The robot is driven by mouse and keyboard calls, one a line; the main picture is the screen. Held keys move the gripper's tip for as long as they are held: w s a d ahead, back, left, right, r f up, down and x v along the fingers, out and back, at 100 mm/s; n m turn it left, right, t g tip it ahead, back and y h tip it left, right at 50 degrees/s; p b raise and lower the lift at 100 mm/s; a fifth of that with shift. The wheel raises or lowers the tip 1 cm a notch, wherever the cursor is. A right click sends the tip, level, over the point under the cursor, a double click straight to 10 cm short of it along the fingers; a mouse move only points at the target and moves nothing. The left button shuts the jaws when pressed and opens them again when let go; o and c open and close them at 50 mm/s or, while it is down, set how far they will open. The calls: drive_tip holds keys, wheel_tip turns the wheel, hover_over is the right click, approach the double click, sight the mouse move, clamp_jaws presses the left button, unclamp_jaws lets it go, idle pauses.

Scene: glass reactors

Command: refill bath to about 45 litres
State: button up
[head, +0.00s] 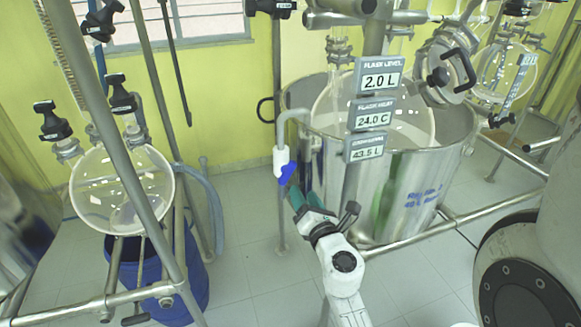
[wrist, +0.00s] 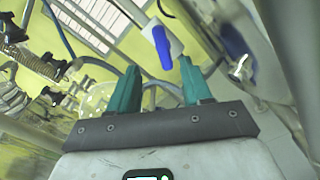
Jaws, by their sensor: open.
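The steel bath (head: 420,185) stands right of centre in the head view, with a round glass flask (head: 400,120) inside it. The lowest display plate (head: 365,153) reads 43.5 L; its small caption is hard to read. A grey bent pipe (head: 281,130) at the bath's left side ends in a white valve with a blue handle (head: 287,173). My gripper (head: 303,198) is open and empty, just below and right of the handle. In the wrist view the blue handle (wrist: 162,47) shows beyond the teal fingertips (wrist: 160,70), apart from them.
Plates above read flask level 2.0 L (head: 379,78) and 24.0 C (head: 370,116). Another glass flask (head: 122,190) hangs in a metal frame over a blue drum (head: 165,285) at left. A frame rail (head: 450,225) runs along the bath.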

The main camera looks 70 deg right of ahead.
sight(290, 174)
drive_tip(key=shift+n, duration=0.5)
drive_tip(key=x, duration=0.3)
drive_tip(key=p+x, duration=0.1)
drive_tip(key=x, duration=0.6)
drive_tip(key=shift+w+d+f, duration=0.2)
drive_tip(key=shift+w+f, duration=0.2)
